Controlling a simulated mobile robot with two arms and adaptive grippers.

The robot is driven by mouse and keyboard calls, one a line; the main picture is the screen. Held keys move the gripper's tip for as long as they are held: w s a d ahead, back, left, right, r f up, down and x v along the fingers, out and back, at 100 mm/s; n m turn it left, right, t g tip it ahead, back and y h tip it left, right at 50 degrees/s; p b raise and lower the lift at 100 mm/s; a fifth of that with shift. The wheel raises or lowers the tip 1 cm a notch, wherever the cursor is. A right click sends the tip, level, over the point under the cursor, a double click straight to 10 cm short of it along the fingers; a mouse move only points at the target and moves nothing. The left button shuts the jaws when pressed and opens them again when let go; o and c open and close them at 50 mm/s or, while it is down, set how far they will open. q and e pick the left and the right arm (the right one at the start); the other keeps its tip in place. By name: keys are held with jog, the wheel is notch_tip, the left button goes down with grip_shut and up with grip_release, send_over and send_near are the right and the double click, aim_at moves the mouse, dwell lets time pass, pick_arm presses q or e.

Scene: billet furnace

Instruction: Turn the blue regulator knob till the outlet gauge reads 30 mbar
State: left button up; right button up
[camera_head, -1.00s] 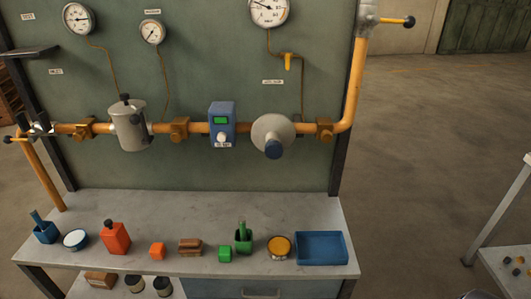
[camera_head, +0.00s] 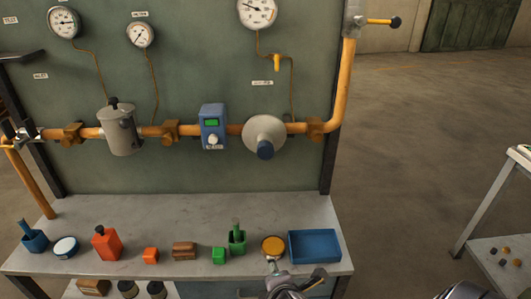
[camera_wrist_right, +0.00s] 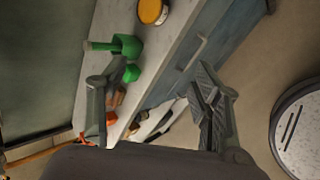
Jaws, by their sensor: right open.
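The blue regulator knob (camera_head: 265,150) sticks out from the underside of the grey round regulator (camera_head: 263,131) on the orange pipe in the head view. The outlet gauge (camera_head: 257,12) is a white dial at the top, partly cut off by the frame; its reading is too small to tell. My right gripper (camera_head: 297,270) is low at the bench's front edge, below the blue tray and well under the knob. In the right wrist view the right gripper (camera_wrist_right: 155,85) has its fingers spread with nothing held between them. My left gripper is not in view.
A yellow-topped tin (camera_head: 273,246), blue tray (camera_head: 314,245), green pot (camera_head: 237,241) and several other items line the bench (camera_head: 190,210). A blue meter box (camera_head: 212,127) sits left of the regulator. A side table (camera_head: 500,250) stands right. Space before the pipe is clear.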

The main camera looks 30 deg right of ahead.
jog(key=w+d+r+n+t+h, duration=0.25)
jog(key=w+r+n+t, duration=0.2)
jog(key=r+n, duration=0.55)
jog(key=n+t+h, duration=0.3)
jog(key=n, duration=0.3)
send_near(266, 153)
jog(key=p+x, duration=0.3)
jog(key=x, duration=0.7)
jog(key=shift+w, duration=0.15)
jog(key=shift+c, duration=0.5)
jog(key=c, duration=1.1)
jog(key=shift+o, duration=0.2)
jog(key=shift+m, duration=0.4)
